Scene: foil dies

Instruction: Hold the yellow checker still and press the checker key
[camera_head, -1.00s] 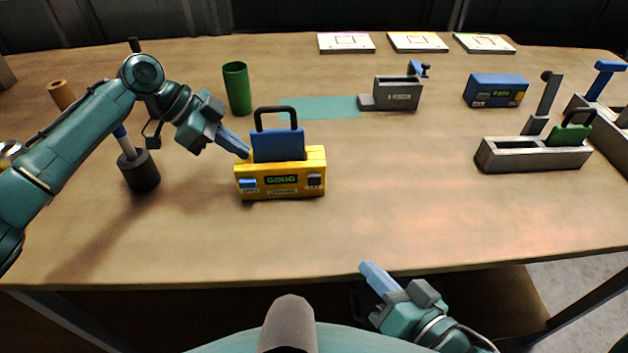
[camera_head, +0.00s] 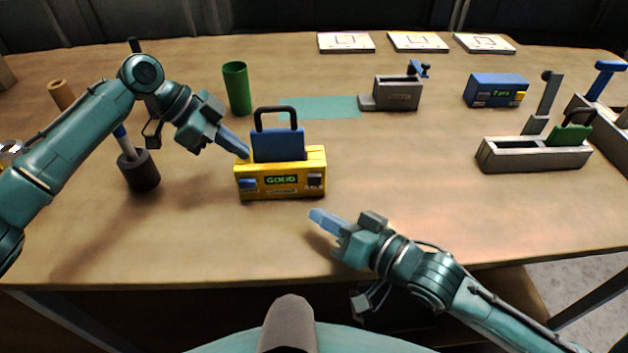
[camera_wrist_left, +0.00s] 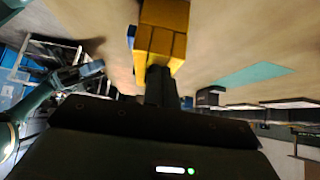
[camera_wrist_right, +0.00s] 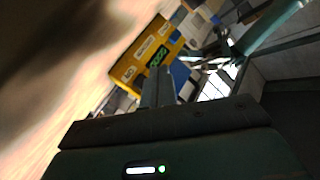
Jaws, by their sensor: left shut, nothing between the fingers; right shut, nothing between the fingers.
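The yellow checker (camera_head: 256,187) stands on the table at middle left, with a blue die with a black handle (camera_head: 278,145) seated in its top. Its front has a green display reading GOOD, a blue key (camera_head: 248,184) at left and a dark key (camera_head: 314,181) at right. My left gripper (camera_head: 246,153) is shut and empty, its tips at the checker's upper left end; the left wrist view shows the checker (camera_wrist_left: 160,40) right before the fingers. My right gripper (camera_head: 314,215) is shut and empty, in front of the checker and apart from it. The checker also shows in the right wrist view (camera_wrist_right: 140,52).
A green cup (camera_head: 237,88) and a dark holder (camera_head: 140,172) stand at left. The table front right of the checker is clear.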

